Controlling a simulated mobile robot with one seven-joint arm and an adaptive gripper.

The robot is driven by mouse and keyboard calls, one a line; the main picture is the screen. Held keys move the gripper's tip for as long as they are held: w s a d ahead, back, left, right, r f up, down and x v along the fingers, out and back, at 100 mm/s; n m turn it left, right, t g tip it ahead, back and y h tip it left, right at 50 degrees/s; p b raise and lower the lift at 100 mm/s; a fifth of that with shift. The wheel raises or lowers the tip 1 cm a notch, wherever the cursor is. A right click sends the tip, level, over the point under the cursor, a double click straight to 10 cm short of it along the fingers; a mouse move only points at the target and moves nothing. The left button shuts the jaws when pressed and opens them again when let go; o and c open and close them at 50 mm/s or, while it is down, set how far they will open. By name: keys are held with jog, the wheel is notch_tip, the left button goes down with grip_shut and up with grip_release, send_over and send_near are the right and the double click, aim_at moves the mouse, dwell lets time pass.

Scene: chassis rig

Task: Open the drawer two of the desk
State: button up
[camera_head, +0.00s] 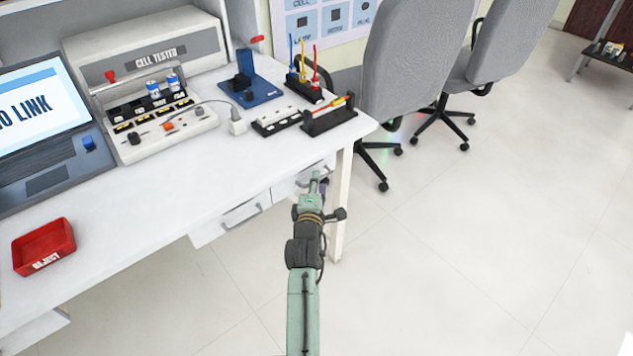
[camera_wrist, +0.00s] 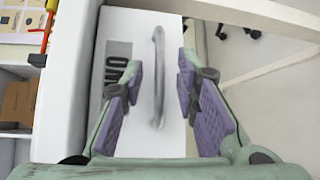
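The white desk has two drawers under its top in the head view. The right drawer (camera_head: 288,190) is at my gripper (camera_head: 316,184), and the left drawer (camera_head: 226,226) has a grey bar handle (camera_head: 242,217). In the wrist view, a white drawer front (camera_wrist: 138,28) carries a grey label (camera_wrist: 117,62), partly hidden by a finger, so its word is unclear. A curved metal handle (camera_wrist: 158,98) lies between the fingers of my gripper (camera_wrist: 159,63). The gripper is open, with a gap on each side of the handle. The drawer at my gripper looks shut.
A desk leg (camera_head: 341,205) stands just right of my gripper. Grey chairs (camera_head: 412,55) are behind the desk's right end. A red tray (camera_head: 44,247), a laptop (camera_head: 45,125) and a cell tester (camera_head: 150,85) sit on the desktop. The floor to the right is clear.

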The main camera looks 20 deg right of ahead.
grip_shut()
dwell(0.8)
